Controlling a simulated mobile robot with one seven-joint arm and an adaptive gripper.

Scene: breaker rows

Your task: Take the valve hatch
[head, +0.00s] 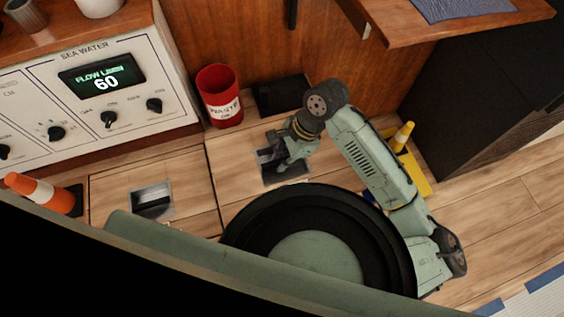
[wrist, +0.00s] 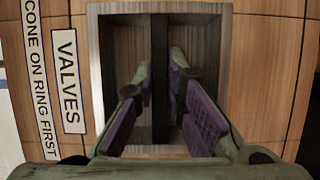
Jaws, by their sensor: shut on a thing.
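The valve hatch (wrist: 265,85) is a wooden floor panel with a "VALVES" label (wrist: 68,80) left of its recessed grey pull. A dark handle bar (wrist: 160,40) runs across the recess. My gripper (wrist: 159,70) reaches into the recess, with one purple-padded finger on each side of the bar, shut on it. In the head view my gripper (head: 280,158) points down into the pull in the hatch (head: 232,182). The hatch appears flush with the floor. My arm hides part of the panel's right side.
A red waste bin (head: 219,97) and a black box (head: 281,95) stand behind the hatch. At left are another recessed pull (head: 152,200), an orange cone (head: 40,192) and the sea water panel (head: 90,90). A table (head: 455,22) overhangs at upper right.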

